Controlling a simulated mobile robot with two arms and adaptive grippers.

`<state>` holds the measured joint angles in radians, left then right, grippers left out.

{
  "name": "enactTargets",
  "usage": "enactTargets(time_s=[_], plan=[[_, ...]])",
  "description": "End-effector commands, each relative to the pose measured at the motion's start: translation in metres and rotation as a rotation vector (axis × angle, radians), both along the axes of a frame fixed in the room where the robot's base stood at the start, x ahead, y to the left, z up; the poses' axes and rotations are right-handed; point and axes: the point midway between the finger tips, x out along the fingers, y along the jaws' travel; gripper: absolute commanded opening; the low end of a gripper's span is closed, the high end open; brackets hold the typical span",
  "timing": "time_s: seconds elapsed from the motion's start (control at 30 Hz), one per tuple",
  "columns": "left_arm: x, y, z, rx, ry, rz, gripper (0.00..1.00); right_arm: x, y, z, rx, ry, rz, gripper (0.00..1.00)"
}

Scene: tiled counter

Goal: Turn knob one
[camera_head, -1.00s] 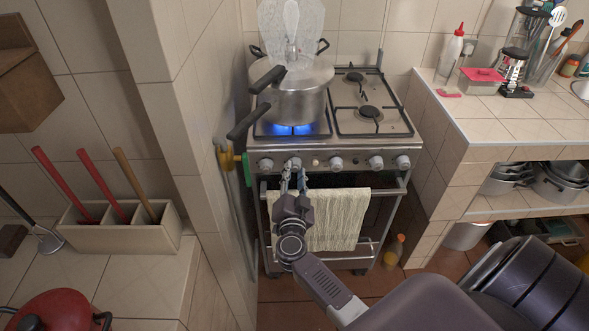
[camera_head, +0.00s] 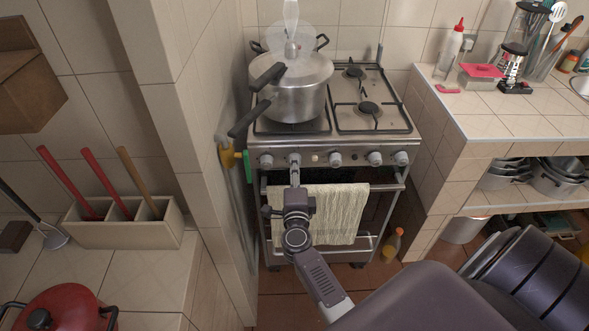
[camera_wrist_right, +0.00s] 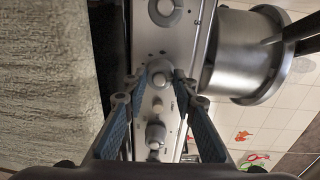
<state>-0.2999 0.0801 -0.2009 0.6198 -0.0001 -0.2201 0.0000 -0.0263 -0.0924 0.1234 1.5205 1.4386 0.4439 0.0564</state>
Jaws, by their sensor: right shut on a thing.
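The stove's front panel (camera_head: 355,159) carries a row of grey knobs. My right gripper (camera_head: 295,172) reaches the second large knob from the left (camera_head: 295,158). In the right wrist view the fingers (camera_wrist_right: 159,80) are shut on this knob (camera_wrist_right: 158,70), one on each side. The leftmost knob (camera_head: 266,161) is beside it, and it also shows in the wrist view (camera_wrist_right: 165,12). No flame shows under the metal pot (camera_head: 298,95) on the left burner. My left gripper is out of view.
A cream towel (camera_head: 335,215) hangs from the oven handle (camera_head: 385,187) below the knobs. A tiled wall (camera_head: 185,120) with a yellow and green thing (camera_head: 237,160) stands close to the left. A tiled counter (camera_head: 520,125) is at the right.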

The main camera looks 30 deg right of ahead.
Motion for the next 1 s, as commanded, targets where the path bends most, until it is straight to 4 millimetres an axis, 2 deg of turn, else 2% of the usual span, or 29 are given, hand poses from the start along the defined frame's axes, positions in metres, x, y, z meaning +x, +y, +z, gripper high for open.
enactTargets(time_s=[0.4, 0.97, 1.0], plan=[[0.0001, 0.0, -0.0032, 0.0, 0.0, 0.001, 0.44, -0.0008, 0.0001, -0.0015, 0.172, -0.102, 0.0, 0.01], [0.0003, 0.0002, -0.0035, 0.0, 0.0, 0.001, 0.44, -0.0007, -0.0001, -0.0013, 0.2, -0.12, 0.0, 0.01], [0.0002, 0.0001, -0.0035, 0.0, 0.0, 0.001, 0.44, -0.0007, -0.0001, -0.0013, 0.2, -0.12, 0.0, 0.26]])
